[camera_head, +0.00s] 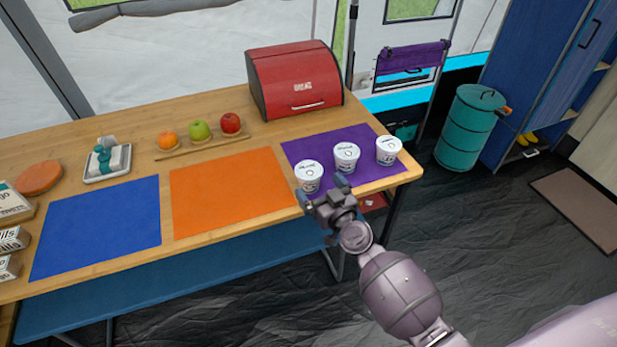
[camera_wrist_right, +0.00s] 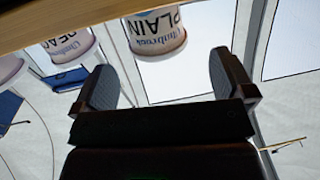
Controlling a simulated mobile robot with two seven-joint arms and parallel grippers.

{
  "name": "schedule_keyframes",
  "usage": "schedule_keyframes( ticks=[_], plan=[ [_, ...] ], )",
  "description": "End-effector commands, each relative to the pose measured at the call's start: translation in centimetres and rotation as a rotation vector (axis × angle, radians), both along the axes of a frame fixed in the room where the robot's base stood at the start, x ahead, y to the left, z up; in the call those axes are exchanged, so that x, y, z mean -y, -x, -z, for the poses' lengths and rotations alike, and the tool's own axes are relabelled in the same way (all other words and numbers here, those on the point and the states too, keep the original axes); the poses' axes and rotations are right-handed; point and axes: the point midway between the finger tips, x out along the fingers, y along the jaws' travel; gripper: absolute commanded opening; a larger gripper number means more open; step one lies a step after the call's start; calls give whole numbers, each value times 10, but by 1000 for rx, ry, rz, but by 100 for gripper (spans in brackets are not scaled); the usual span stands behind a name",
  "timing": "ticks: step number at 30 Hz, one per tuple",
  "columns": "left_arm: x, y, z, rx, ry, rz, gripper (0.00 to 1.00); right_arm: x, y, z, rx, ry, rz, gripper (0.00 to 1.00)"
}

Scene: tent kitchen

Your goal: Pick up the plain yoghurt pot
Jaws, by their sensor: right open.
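Three white yoghurt pots stand on the purple mat (camera_head: 372,176) at the table's right end. The plain yoghurt pot (camera_head: 309,177) is the leftmost in the head view; the right wrist view, upside down, shows its "PLAIN" label (camera_wrist_right: 157,30). The middle pot (camera_head: 346,158) has a partly cut-off label that seems to read "PEAC" in the wrist view (camera_wrist_right: 72,47). The third pot (camera_head: 388,151) is at the right. My right gripper (camera_head: 322,190) is open and empty, just in front of the plain pot, which shows beyond the gap between its fingers (camera_wrist_right: 160,76). My left gripper is out of view.
An orange mat (camera_head: 232,195) and a blue mat (camera_head: 98,228) lie to the left. A red bread bin (camera_head: 295,82) stands behind the pots. Fruit, including a green apple (camera_head: 200,130), lies on a board. The table's front edge is close to my right gripper.

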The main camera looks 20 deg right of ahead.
Motion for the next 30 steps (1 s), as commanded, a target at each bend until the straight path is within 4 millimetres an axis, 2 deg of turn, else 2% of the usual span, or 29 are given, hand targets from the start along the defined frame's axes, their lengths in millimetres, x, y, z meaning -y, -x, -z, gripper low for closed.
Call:
schedule_keyframes(
  ticks=[5, 9, 12, 17, 23, 26, 30],
  plan=[
    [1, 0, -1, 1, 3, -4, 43, -1, -15, -4, 2, -2, -1, 100],
    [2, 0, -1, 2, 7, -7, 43, -2, -35, -9, 3, -2, -1, 100],
    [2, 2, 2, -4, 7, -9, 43, -4, -45, -6, 0, 0, -1, 100],
    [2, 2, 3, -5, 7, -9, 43, -5, -52, -6, -1, 0, -1, 100],
    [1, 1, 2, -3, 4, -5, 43, -5, -53, -6, 0, 0, -1, 100],
    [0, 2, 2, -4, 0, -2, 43, -5, -53, -6, 0, 0, -1, 88],
    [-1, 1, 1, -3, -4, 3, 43, -5, -53, -6, 0, 0, -1, 66]
  ],
)
